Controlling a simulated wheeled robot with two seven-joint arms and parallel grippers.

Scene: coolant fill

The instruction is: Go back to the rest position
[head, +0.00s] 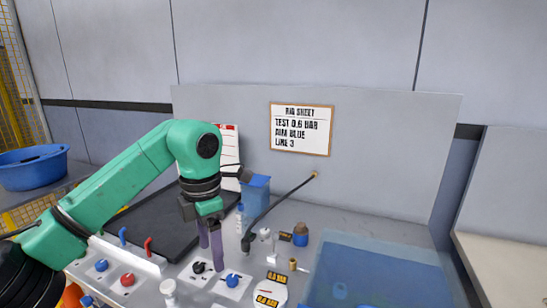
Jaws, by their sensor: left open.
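My left arm comes in from the left, green with black joints. Its left gripper (211,252) hangs pointing down over the workbench, with two dark purple fingers side by side. It is open, and I see nothing between the fingers. The fingertips are above or just behind a panel with a black knob (199,267) and a blue knob (233,280). I cannot tell how high they are above it. My right gripper is not in view.
A black tray or mat (150,220) lies behind the arm. A blue container (256,190), a thin black hose (283,198), small fittings and a round gauge (266,300) stand nearby. A transparent blue basin (375,275) fills the right. A rig sheet (301,129) hangs on the back panel.

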